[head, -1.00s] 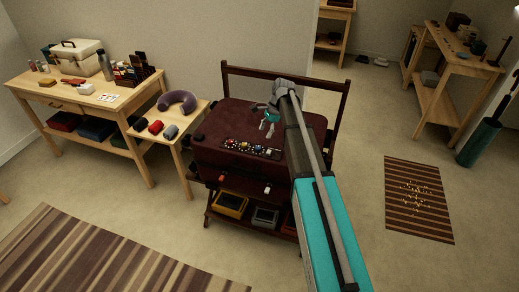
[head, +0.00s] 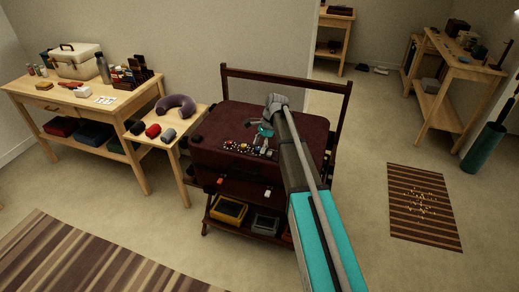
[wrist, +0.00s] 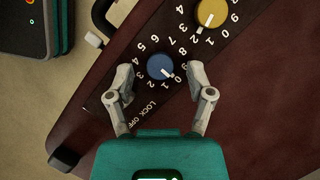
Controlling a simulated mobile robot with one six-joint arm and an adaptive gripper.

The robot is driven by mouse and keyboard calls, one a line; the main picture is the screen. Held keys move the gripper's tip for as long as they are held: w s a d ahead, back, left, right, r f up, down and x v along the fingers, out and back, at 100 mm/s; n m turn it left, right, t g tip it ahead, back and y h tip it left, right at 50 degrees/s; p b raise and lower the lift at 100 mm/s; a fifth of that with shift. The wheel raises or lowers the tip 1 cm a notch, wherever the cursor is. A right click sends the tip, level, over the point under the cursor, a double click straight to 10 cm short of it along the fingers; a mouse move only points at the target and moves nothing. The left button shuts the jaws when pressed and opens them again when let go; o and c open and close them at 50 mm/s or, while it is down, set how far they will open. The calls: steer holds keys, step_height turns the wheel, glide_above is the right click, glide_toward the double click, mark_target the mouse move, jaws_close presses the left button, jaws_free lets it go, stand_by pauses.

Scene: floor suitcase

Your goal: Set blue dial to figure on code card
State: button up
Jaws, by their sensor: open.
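The blue dial (wrist: 158,66) is on a dark panel of the dark red suitcase (head: 300,128). Its white pointer mark points to the lower right, near the 0. My gripper (wrist: 161,80) is open, with one finger on each side of the blue dial; I cannot tell whether they touch it. In the head view my gripper (head: 262,138) is low over the row of dials and hides part of it. A white card (head: 105,100), probably the code card, lies on the left table; its figures are too small to read.
A yellow dial (wrist: 211,12) sits up and right of the blue one. A white-topped latch (wrist: 96,39) is at the suitcase edge. The suitcase rests on a dark wooden rack (head: 285,80). A neck pillow (head: 176,105) lies on a small side table to the left.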

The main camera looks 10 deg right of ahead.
steer(key=shift+f, duration=0.1)
steer(key=shift+c, duration=0.2)
jaws_close()
steer(key=shift+n, duration=0.4)
steer(key=n, duration=0.2)
steer(key=n+g, duration=0.1)
steer(key=n, duration=0.1)
steer(key=shift+w+a+g+h, duration=0.1)
steer(key=shift+w+g+h, duration=0.1)
steer(key=shift+g+h, duration=0.1)
steer(key=n+h, duration=0.1)
steer(key=n, duration=0.1)
steer(key=n+g, duration=0.1)
steer(key=n, duration=0.2)
steer(key=shift+a+h, duration=0.15)
steer(key=shift+h, duration=0.25)
steer(key=n+h, duration=0.1)
steer(key=n, duration=0.2)
steer(key=n+h, duration=0.1)
steer(key=n, duration=0.1)
steer(key=shift+a+n+g, duration=0.2)
steer(key=shift+n+g, duration=0.2)
steer(key=n+h, duration=0.1)
steer(key=n, duration=0.2)
steer(key=n+h, duration=0.1)
steer(key=n, duration=0.1)
steer(key=shift+s+a+n+t, duration=0.1)
steer(key=shift+n+t, duration=0.2)
steer(key=shift+n, duration=0.1)
